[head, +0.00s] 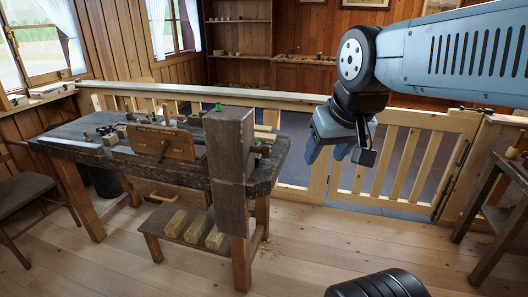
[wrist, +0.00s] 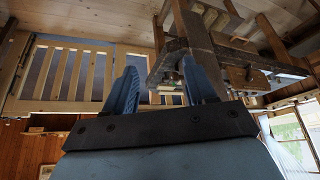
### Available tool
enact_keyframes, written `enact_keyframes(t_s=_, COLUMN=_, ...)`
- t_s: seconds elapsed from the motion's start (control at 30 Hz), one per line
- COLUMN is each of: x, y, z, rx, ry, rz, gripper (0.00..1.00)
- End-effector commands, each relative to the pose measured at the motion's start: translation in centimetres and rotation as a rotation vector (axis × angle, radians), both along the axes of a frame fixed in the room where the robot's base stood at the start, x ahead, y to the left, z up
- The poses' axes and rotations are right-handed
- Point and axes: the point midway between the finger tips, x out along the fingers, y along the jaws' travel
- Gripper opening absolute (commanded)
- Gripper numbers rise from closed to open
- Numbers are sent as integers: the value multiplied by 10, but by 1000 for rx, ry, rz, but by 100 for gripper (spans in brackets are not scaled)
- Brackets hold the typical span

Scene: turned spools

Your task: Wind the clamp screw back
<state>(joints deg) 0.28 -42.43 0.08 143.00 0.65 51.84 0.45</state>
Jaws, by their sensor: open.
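My gripper (head: 335,153) is open and empty, in the air to the right of the workbench (head: 70,143) and apart from it. In the wrist view its two blue fingers (wrist: 160,72) stand apart, with the bench seen upside down beyond them. A brown wooden plate (head: 150,140) with lettering stands at the bench front, and a dark rod or handle (head: 163,152) shows at its face. A tall dark wooden post (head: 231,165) rises at the bench's right front. I cannot tell for sure which part is the clamp screw; its thread is not visible.
A pale wooden railing with a gate (head: 400,160) runs behind the bench and below my arm. Several wood blocks (head: 195,231) lie on the bench's lower shelf. A small table (head: 512,175) stands at the right, a chair (head: 25,195) at the left. The floor between is mostly clear.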

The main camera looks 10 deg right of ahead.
Motion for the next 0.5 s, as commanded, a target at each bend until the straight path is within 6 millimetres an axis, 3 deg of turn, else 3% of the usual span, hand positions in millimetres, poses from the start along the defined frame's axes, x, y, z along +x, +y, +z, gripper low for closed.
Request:
enact_keyframes(t_s=0.2, x=21, y=7, z=-13, rx=127, ry=120, rz=-131, gripper=75)
enact_keyframes(t_s=0.5, x=63, y=23, z=-39, rx=385, ry=352, rz=-405, gripper=75)
